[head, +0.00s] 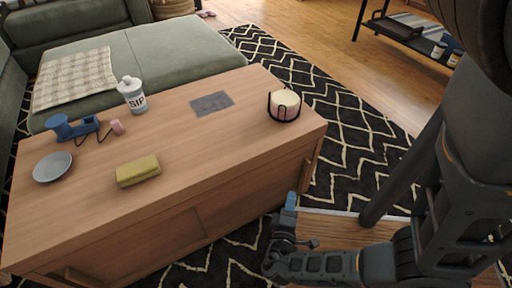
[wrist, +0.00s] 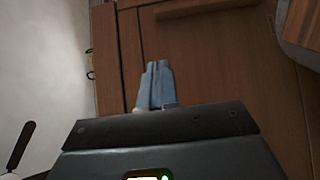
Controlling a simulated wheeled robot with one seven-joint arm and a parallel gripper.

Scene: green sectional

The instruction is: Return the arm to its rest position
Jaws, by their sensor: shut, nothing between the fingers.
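My gripper (head: 291,201) is in front of the wooden table (head: 215,148), low beside its front right side in the head view. Its blue fingertips point up in that view. In the wrist view my gripper (wrist: 155,85) shows its blue fingers pressed together with nothing between them. My dark arm reaches in from the right side of the head view, bent low over the floor. The wrist view is filled mostly by brown wooden panels (wrist: 215,75).
A green sofa (head: 150,60) adjoins behind. A black shelf (head: 415,40) stands at upper right.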

